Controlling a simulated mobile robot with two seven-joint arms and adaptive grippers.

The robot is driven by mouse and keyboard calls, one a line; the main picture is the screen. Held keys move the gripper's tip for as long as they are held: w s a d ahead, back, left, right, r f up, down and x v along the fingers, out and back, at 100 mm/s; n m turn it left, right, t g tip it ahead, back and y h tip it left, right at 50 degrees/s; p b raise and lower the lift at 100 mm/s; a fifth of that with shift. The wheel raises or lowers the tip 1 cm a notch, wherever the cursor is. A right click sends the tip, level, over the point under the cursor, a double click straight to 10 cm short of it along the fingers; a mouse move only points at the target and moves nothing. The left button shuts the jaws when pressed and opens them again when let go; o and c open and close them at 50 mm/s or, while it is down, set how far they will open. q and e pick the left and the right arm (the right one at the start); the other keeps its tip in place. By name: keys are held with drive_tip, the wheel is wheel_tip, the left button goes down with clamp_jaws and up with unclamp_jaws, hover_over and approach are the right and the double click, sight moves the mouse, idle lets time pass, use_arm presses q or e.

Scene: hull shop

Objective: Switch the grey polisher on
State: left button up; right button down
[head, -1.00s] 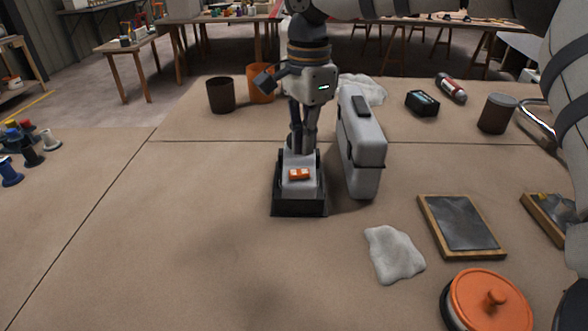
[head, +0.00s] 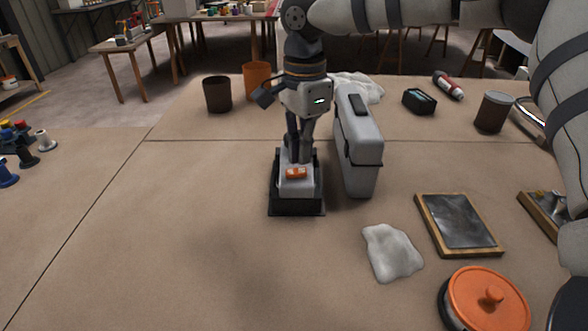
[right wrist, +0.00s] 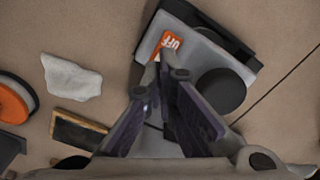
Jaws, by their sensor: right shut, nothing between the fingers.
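The grey polisher (head: 296,188) stands on the tan bench with a black base around its foot. An orange switch (head: 296,173) sits on its top. In the right wrist view the switch (right wrist: 171,42) carries white lettering that appears to read OFF. A round black knob (right wrist: 221,92) is beside it on the grey body (right wrist: 205,58). My right gripper (head: 302,158) points down over the polisher, shut and empty. Its fingertips (right wrist: 166,66) are just behind the switch; I cannot tell whether they touch the polisher. My left gripper is not in view.
A grey case (head: 360,150) stands close to the right of the polisher. A white cloth (head: 391,253), a framed dark plate (head: 458,225) and an orange-lidded pot (head: 488,298) lie at the front right. Two cups (head: 217,95) stand behind. The bench's left front is clear.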

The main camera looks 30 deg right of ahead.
sight(302, 170)
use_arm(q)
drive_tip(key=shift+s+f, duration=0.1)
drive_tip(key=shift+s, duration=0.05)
use_arm(e)
drive_tip(key=shift+f, duration=1.25)
idle(0.9)
drive_tip(key=shift+s, duration=0.1)
wheel_tip(302, 170, up, 5)
drive_tip(key=shift+r+p, duration=0.15)
drive_tip(key=shift+p, duration=0.45)
drive_tip(key=shift+r, duration=0.9)
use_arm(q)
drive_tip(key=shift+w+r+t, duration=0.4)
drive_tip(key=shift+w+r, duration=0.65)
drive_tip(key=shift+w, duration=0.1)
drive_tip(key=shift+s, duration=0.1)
use_arm(e)
drive_tip(key=shift+f, duration=0.1)
